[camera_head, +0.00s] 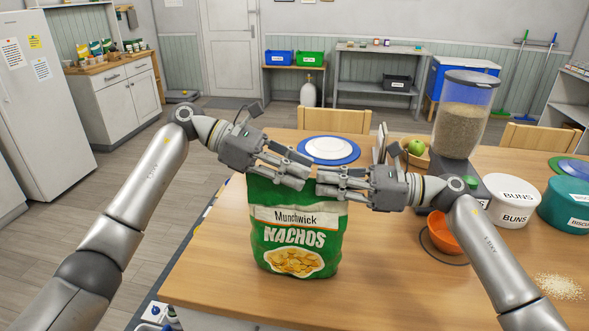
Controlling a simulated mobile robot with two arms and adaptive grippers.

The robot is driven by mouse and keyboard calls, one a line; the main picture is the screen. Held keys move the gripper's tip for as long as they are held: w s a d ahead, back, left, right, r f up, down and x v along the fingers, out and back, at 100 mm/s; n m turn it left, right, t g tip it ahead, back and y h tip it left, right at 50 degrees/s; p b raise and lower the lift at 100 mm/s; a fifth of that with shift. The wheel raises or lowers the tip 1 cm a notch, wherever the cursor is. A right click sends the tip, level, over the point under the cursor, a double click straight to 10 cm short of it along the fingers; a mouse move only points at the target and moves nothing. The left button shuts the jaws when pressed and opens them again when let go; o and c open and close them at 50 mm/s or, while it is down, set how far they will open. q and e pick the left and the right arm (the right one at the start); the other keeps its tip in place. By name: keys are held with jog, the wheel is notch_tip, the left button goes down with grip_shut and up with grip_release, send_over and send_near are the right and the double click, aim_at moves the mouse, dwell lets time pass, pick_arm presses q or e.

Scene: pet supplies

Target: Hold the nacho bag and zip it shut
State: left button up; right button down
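The green nacho bag (295,238), labelled "Munchwick NACHOS", stands upright near the table's front edge. My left gripper (307,172) reaches over the left part of the bag's top edge. My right gripper (320,183) is at the right part of the top edge, its fingers pointing left. The two sets of fingertips almost meet above the middle of the bag. The fingers hide most of the bag's top edge and any zip there. I cannot tell whether either gripper is closed on the bag.
Behind is a blue-rimmed plate (330,150). To the right are a food dispenser (462,115), an orange bowl (442,232), a white BUNS container (513,200), a teal container (566,205) and spilled grains (560,287).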

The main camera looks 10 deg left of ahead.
aim_at(251, 173)
pick_arm(q)
jog(key=shift+s, duration=0.1)
grip_shut()
pick_arm(e)
jog(key=shift+f, duration=0.5)
pick_arm(q)
jog(key=a, duration=0.8)
jog(key=shift+a, duration=0.25)
pick_arm(e)
jog(key=shift+w+d, duration=0.1)
pick_arm(q)
jog(key=o, duration=0.7)
grip_release()
jog(key=shift+a, duration=0.1)
jog(key=v, duration=1.2)
